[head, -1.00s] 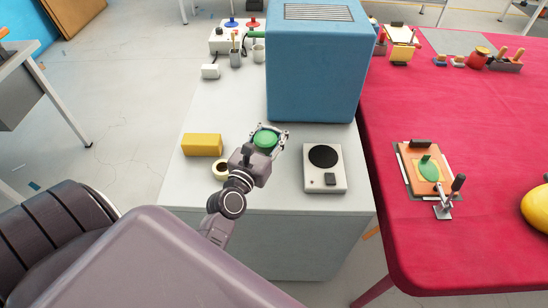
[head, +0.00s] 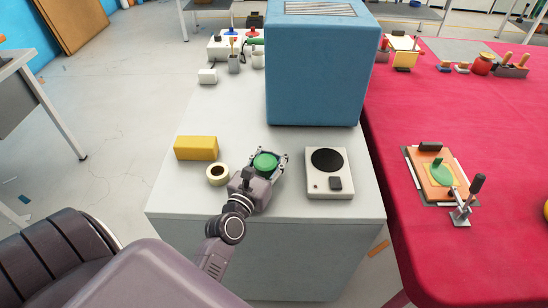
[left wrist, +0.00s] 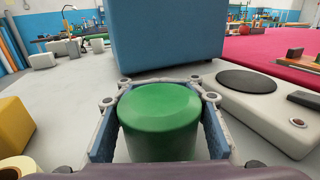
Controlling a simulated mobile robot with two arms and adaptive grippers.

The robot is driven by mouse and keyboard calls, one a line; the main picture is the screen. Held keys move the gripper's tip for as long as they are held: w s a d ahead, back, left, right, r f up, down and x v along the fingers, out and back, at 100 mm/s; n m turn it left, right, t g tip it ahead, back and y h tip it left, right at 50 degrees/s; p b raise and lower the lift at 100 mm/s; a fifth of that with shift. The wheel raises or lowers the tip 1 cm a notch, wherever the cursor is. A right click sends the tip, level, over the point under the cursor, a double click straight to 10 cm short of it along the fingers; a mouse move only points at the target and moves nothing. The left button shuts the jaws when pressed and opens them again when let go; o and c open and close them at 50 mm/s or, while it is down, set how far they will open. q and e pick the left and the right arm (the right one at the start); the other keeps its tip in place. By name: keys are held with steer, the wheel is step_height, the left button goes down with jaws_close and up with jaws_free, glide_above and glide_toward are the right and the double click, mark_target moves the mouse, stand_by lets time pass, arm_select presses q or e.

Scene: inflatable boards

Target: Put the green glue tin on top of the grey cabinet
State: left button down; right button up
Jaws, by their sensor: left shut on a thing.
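The green glue tin (head: 265,162) is between the fingers of my left gripper (head: 267,160), which is shut on it. In the left wrist view the tin (left wrist: 160,115) stands upright between the two blue finger pads (left wrist: 160,118). The tin is over the pale top of the grey cabinet (head: 225,110), between a tape roll and a flat scale-like device. I cannot tell whether its base touches the top, since the gripper hides it. My right gripper is not in view.
On the cabinet top are a yellow block (head: 196,148), a tape roll (head: 217,174), a white device with a black disc (head: 328,172), and a big blue box (head: 315,75) behind. Bare surface lies left of the blue box. A red table (head: 440,250) stands at right.

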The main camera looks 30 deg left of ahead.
mark_target(260, 174)
arm_select(q)
steer(key=shift+r, duration=0.2)
steer(key=shift+f, duration=0.2)
steer(key=c, duration=1.2)
jaws_free()
steer(key=shift+r, duration=0.15)
steer(key=shift+s, duration=0.3)
steer(key=s, duration=0.3)
steer(key=s+d+b, duration=0.1)
steer(key=s, duration=0.6)
steer(key=shift+s+d+b, duration=0.15)
steer(key=shift+d+b, duration=0.2)
steer(key=shift+d, duration=0.05)
steer(key=shift+s, duration=0.5)
